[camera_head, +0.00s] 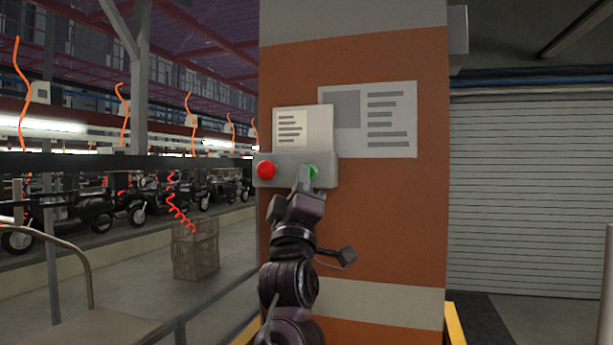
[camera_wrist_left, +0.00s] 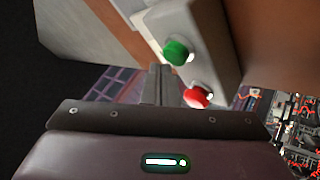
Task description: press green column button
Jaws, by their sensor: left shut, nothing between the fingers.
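A grey button box (camera_head: 283,180) is mounted on the orange column (camera_head: 390,220). It carries a red button (camera_head: 266,170) on the left and a green button (camera_head: 314,172) on the right. My left gripper (camera_head: 302,178) is shut and empty, with its fingertips in front of the box and partly covering the green button. In the left wrist view the green button (camera_wrist_left: 177,51) and red button (camera_wrist_left: 198,97) show on the box (camera_wrist_left: 205,45), with the fingers (camera_wrist_left: 158,84) just below the green one. I cannot tell whether they touch it. My right gripper is out of view.
A small paper notice (camera_head: 296,127) and a larger sign (camera_head: 386,120) are on the column above the box. A dark railing (camera_head: 215,295) and a wire basket (camera_head: 196,249) are to the left. A roller shutter (camera_head: 535,190) is at the right.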

